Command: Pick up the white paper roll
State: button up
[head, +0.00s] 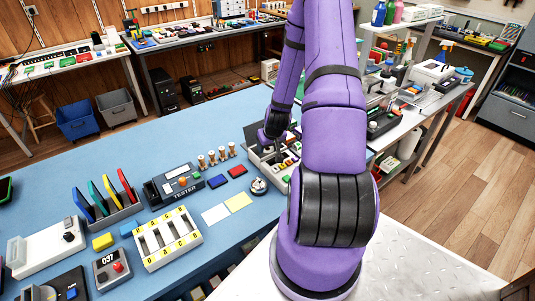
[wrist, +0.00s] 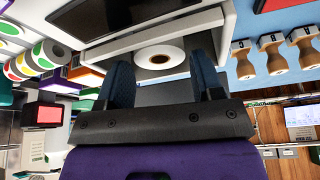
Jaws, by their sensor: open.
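The white paper roll (wrist: 160,57) shows in the wrist view, just beyond my gripper, with a dark core hole facing me. It sits at a white housing or tray (wrist: 130,46); whether inside or against it I cannot tell. My gripper (wrist: 163,75) is open, with one dark blue finger on each side of the roll's line and nothing between them. The fingers appear short of the roll; contact is not visible. In the head view my gripper (head: 267,140) is over the grey-walled box on the blue table, partly hidden by my arm. I cannot make out the roll there.
Wooden-handled stamps (wrist: 272,54) stand right of the roll in the wrist view. Rolls of coloured round labels (wrist: 33,62) are at left. On the blue table (head: 120,160) are a tester (head: 175,185), a phone rack (head: 110,210) and a white lettered slot tray (head: 167,240).

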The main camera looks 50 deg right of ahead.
aim_at(268, 149)
jog(key=shift+x, duration=1.5)
jog(key=c, duration=0.6)
jog(key=shift+r, duration=0.2)
